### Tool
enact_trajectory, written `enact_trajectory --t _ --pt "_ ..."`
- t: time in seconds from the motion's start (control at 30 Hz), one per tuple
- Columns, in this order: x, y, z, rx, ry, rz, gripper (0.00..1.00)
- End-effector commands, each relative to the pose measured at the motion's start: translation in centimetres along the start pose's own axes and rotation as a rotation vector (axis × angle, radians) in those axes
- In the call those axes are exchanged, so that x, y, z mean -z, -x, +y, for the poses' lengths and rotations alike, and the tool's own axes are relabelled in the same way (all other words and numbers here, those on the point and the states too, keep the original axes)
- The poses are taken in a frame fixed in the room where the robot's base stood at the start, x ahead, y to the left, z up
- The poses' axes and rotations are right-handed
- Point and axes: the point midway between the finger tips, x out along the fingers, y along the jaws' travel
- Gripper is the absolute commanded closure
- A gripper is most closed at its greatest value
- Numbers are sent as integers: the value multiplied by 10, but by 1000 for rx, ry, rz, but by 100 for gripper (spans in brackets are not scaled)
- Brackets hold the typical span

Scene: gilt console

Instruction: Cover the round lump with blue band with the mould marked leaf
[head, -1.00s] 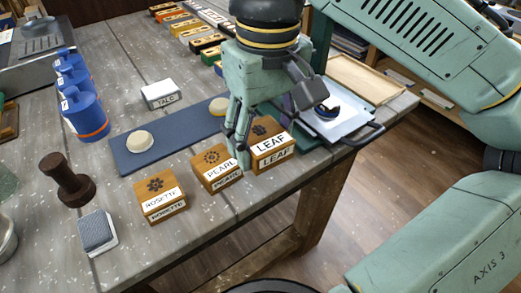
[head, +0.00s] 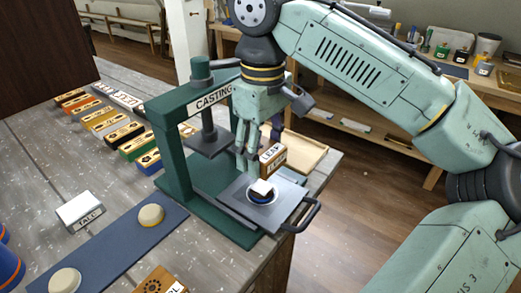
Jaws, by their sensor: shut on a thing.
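My gripper (head: 247,152) is shut on the wooden mould marked leaf (head: 273,158). It holds the mould raised, just behind and above the casting press's pull-out tray (head: 233,190). On that tray sits a small white-topped lump (head: 262,187) with dark and blue around its lower part; the mould is apart from it. A cream round lump (head: 150,214) with a yellowish edge lies on the blue mat (head: 115,240). A second pale lump (head: 65,280) lies at the mat's near end. The mould's underside is hidden.
The green casting press (head: 175,150) stands upright beside my gripper, its plate (head: 208,143) over the inner end of the tray. The tray's handle (head: 305,215) sticks out past the table edge. A talc box (head: 80,211) and several coloured blocks (head: 120,135) stand left.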

Motion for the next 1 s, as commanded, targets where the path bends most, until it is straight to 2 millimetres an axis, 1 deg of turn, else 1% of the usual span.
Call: enact_trajectory --t 0.03,0.47,0.7,1.0 --pt "0 -8 0 -1 -1 0 74" --pt "0 -48 0 0 -2 1 74" --pt "0 -57 0 1 0 1 74" --pt "0 -57 0 0 0 0 74"
